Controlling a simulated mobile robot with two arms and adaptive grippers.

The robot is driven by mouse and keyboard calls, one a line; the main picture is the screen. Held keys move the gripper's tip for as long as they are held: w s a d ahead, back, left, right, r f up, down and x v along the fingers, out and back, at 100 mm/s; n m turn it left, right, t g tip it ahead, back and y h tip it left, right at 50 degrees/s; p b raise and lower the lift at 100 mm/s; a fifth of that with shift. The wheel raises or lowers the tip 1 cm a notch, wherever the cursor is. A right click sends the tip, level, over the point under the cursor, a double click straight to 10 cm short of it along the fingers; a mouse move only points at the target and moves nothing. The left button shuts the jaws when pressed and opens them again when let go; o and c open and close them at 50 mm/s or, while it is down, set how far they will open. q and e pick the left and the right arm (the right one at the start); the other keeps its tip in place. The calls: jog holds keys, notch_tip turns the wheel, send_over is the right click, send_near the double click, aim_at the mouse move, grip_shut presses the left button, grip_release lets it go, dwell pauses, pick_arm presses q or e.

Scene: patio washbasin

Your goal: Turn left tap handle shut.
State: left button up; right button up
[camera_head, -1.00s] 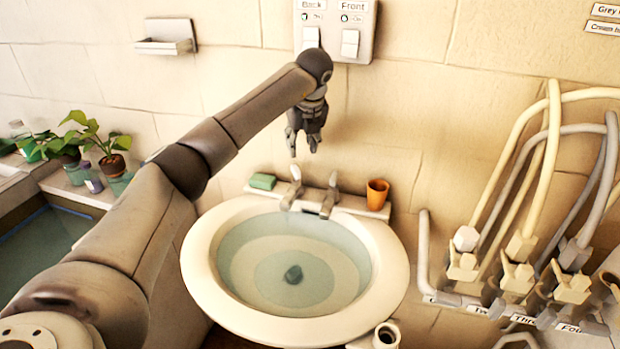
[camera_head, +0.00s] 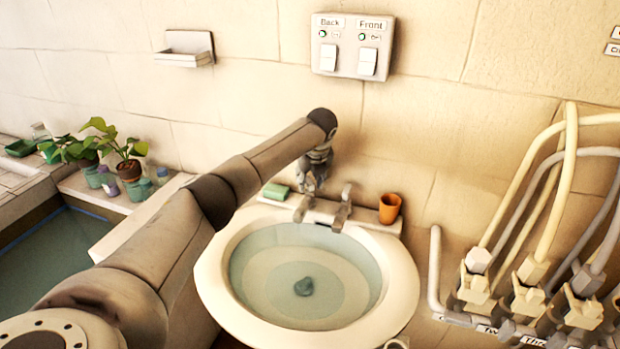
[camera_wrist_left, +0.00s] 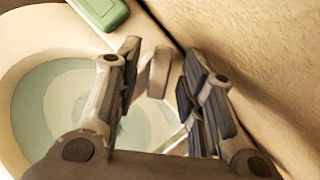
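The washbasin (camera_head: 207,268) has two grey taps side by side at its back edge. The left tap (camera_head: 301,210) stands just under my left gripper (camera_head: 314,185), whose fingers hide its upper part. The right tap (camera_head: 342,210) is clear of the gripper. In the left wrist view, my left gripper (camera_wrist_left: 160,90) is open, with its fingers spread apart. The left tap's pale handle (camera_wrist_left: 159,72) shows between the fingers, nearer the left one, with a gap to the right one. Whether a finger touches it I cannot tell. My right gripper is not in view.
A green soap bar (camera_head: 276,192) lies left of the left tap; it also shows in the left wrist view (camera_wrist_left: 101,12). An orange cup (camera_head: 389,208) stands right of the right tap. The wall is close behind the taps. Hoses and valves (camera_head: 530,295) are at right.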

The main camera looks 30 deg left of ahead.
pick_arm(q)
jog(key=shift+c, duration=0.2)
grip_shut()
jog(key=shift+m, duration=0.3)
jog(key=m+t+h+b, duration=0.1)
jog(key=m, duration=0.2)
jog(key=shift+a, duration=0.15)
jog(key=shift+m+h+b, duration=0.65)
jog(key=shift+m+h, duration=0.05)
jog(key=shift+m, duration=1.3)
